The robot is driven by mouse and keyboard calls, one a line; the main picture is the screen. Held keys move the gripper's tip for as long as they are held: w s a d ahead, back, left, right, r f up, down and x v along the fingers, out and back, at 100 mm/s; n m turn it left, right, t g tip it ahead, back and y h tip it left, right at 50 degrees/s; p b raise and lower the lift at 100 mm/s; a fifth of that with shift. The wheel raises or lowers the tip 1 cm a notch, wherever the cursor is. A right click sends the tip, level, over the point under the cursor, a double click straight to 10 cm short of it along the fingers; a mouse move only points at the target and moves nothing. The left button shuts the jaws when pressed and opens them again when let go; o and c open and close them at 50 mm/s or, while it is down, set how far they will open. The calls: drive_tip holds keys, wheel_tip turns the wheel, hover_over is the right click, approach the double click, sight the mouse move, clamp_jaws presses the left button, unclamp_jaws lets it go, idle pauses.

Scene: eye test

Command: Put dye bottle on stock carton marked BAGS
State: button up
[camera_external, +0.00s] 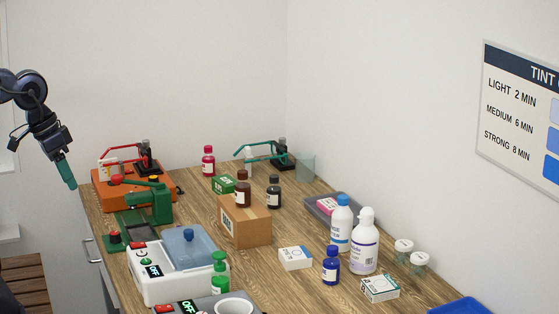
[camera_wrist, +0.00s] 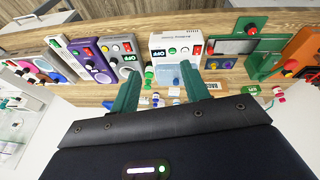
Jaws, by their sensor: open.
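A cardboard carton (camera_external: 255,232) stands mid-table with a white label on its left face. In the wrist view a carton label partly reading BAG (camera_wrist: 214,86) shows just right of my fingers. A brown bottle with a dark cap (camera_external: 243,192) appears to stand on the carton's top. Other bottles are a black one (camera_external: 274,193) behind it, a pink one (camera_external: 208,160) at the back and a blue one (camera_external: 331,266) in front; I cannot tell which is the dye bottle. My gripper (camera_external: 69,180), also in the wrist view (camera_wrist: 160,72), is open and empty, left of the table and above its height.
An orange machine (camera_external: 105,196), a green press (camera_external: 152,205) and a white machine with a blue lid (camera_external: 160,285) line the table's left side. Two white bottles (camera_external: 363,250) and small boxes (camera_external: 295,258) stand to the right. Bare wood (camera_external: 300,225) shows right of the carton.

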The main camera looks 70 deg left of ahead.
drive_tip(key=shift+s+a+r+m+t+y, duration=0.15)
drive_tip(key=shift+s+a+m+t+y, duration=0.2)
drive_tip(key=shift+s, duration=0.3)
drive_tip(key=shift+s+a+r+m+t+y, duration=0.1)
drive_tip(key=shift+s+a+m+t+y, duration=0.05)
drive_tip(key=shift+s+a+m, duration=0.4)
